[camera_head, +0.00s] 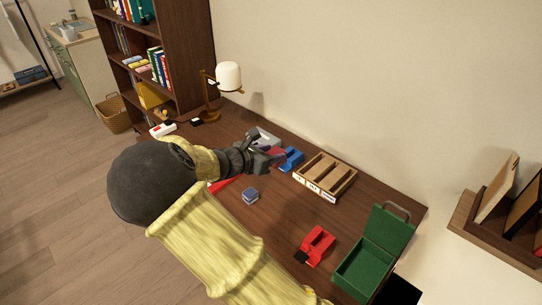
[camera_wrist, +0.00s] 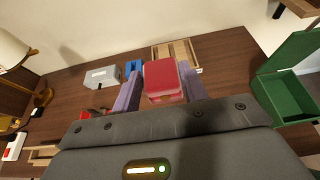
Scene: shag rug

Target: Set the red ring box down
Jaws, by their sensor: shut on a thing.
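The red ring box (camera_wrist: 163,80) is gripped between the two fingers of my gripper (camera_wrist: 158,92) in the wrist view. In the head view my gripper (camera_head: 272,160) is over the back part of the dark wooden desk (camera_head: 285,215), and only a little red of the held box shows by the fingers. The box appears to be held above the desk, but its exact height and whether it touches anything cannot be told.
A sectioned wooden tray (camera_head: 350,181), a blue item (camera_head: 291,159) and a grey box (camera_head: 265,138) stand along the back. An open green box (camera_head: 362,270), a red item (camera_head: 318,245) and a small blue box (camera_head: 250,195) are nearer. A lamp (camera_head: 228,78) stands left. Bare desk lies mid-front.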

